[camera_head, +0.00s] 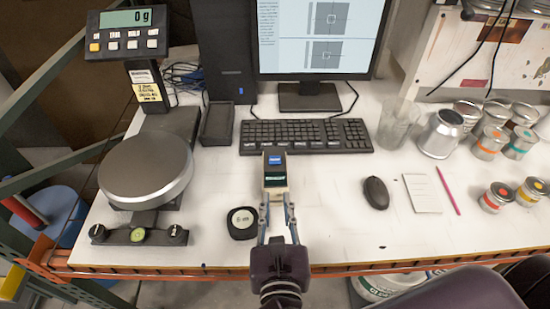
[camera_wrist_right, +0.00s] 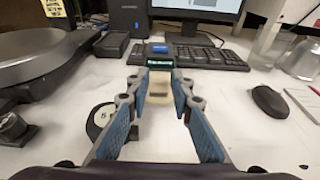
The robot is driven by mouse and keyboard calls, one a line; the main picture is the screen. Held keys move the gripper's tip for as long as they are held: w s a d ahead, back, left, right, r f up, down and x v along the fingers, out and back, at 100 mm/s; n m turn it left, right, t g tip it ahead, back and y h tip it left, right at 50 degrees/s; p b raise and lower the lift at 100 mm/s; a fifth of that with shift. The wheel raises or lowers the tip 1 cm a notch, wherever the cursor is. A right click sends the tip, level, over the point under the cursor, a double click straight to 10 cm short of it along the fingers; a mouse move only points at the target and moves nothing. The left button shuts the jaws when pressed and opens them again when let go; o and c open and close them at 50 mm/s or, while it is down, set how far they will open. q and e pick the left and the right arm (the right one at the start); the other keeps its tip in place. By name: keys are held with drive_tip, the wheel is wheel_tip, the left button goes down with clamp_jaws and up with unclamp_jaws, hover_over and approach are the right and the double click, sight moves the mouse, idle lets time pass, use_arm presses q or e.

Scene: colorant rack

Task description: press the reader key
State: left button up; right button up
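The reader (camera_head: 275,190) is a small pale device with a dark face, a lit green display strip and a blue patch above it. It shows just in front of the keyboard, and in the right wrist view its pale lower body (camera_wrist_right: 160,90) is between my fingers. My right gripper (camera_head: 276,206) has one finger on each side of that lower body and appears shut on it. The face and blue patch are clear of the fingers. I cannot tell whether the reader touches the table. My left gripper is not in view.
The keyboard (camera_head: 305,134) and monitor (camera_head: 318,40) are behind the reader. A round black puck-like item (camera_head: 242,223) lies left of the gripper. The scale (camera_head: 146,170) stands at left; the mouse (camera_head: 376,193), notepad (camera_head: 421,193) and several cans are at right.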

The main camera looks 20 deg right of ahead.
clamp_jaws()
idle(1.1)
